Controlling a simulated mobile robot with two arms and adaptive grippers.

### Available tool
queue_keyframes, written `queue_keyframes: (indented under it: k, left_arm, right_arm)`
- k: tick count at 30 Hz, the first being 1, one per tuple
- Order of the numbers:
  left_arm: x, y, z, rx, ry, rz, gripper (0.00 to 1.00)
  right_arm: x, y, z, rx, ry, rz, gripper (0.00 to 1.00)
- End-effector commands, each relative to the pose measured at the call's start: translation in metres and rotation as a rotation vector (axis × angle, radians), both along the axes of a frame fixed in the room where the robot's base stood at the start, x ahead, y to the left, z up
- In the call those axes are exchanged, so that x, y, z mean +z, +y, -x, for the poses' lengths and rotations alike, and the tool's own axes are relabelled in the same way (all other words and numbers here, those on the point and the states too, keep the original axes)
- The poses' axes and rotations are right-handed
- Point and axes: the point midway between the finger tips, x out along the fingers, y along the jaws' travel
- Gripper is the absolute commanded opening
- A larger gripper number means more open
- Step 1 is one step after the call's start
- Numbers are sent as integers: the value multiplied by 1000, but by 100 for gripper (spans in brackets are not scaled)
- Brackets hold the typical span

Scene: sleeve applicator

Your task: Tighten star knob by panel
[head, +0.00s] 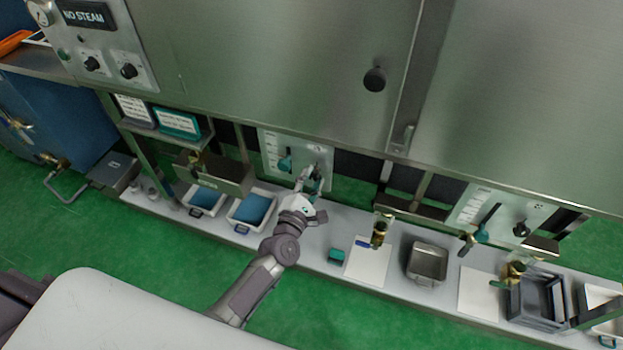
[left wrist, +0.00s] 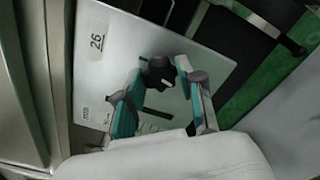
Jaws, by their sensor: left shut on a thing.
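A pale panel (head: 272,143) with markings and a teal handle sits below the steel cabinet in the head view. In the left wrist view the panel (left wrist: 100,65) bears the number 26. A black star knob (left wrist: 157,75) stands out from this panel. My left gripper (head: 310,180) reaches up to the panel in the head view. In the left wrist view its grey and teal fingers (left wrist: 163,70) are around the knob, one on each side, and shut on it. In the head view the fingers largely hide the knob. My right gripper is not in view.
A second panel (head: 490,212) with a teal handle and dark knob is at the right. The long grey shelf (head: 310,252) below holds blue-filled trays (head: 252,208), a metal pan (head: 427,263) and brass fittings (head: 379,235). Green floor lies in front.

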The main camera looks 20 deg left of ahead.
Motion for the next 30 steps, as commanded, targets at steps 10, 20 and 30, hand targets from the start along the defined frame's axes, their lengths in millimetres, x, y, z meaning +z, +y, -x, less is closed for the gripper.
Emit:
queue_keyframes:
  k: [10,20,30]
  left_arm:
    - [0,0,1,0,-8,-326,3]
    - [-1,-1,1,-2,-17,-641,3]
    - [-1,0,1,-1,-29,-963,3]
  right_arm:
    - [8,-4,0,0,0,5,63]
    - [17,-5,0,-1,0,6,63]
    - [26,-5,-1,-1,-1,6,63]
